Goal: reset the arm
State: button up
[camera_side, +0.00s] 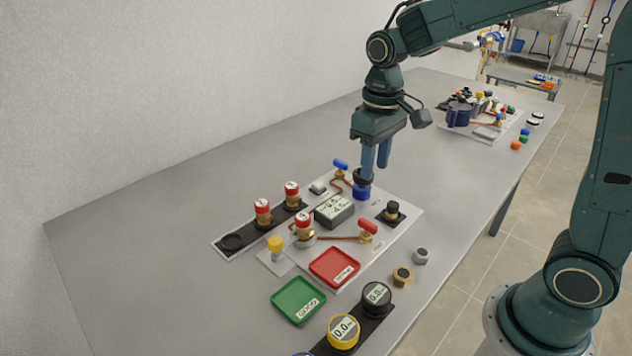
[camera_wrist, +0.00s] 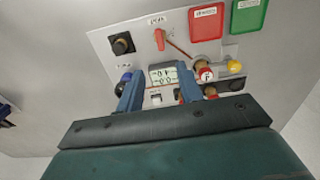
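My gripper (camera_side: 375,168) hangs over the back part of the white panel (camera_side: 400,222), pointing down. In the wrist view its two blue fingers (camera_wrist: 160,98) are wide apart with nothing held between them. A blue knob-like part with a black top (camera_side: 362,190) stands on the panel just below one fingertip; from the side I cannot tell whether they touch. In the wrist view a blue part (camera_wrist: 125,77) shows beside the left finger. The grey display box (camera_side: 334,211) sits in front of the gripper, and its face (camera_wrist: 163,75) shows between the fingers.
The panel carries a red-handled valve (camera_side: 368,227), a blue-handled valve (camera_side: 340,165), a black knob (camera_side: 392,211) and a red tray (camera_side: 335,268). A black strip (camera_side: 232,242) holds red-topped gauges. A green tray (camera_side: 298,301) and loose nuts (camera_side: 402,276) lie nearby. The table's left side is clear.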

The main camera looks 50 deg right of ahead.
jog(key=s+r+t, duration=0.2)
jog(key=s+r, duration=0.1)
jog(key=s, duration=0.6)
jog(key=s+r+t, duration=0.3)
jog(key=s+r, duration=0.1)
jog(key=s, duration=0.4)
jog(key=shift+s+a+t, duration=0.25)
jog(key=shift+s+t, duration=0.05)
jog(key=shift+s, duration=0.05)
jog(key=shift+r, duration=0.1)
dwell(3.3)
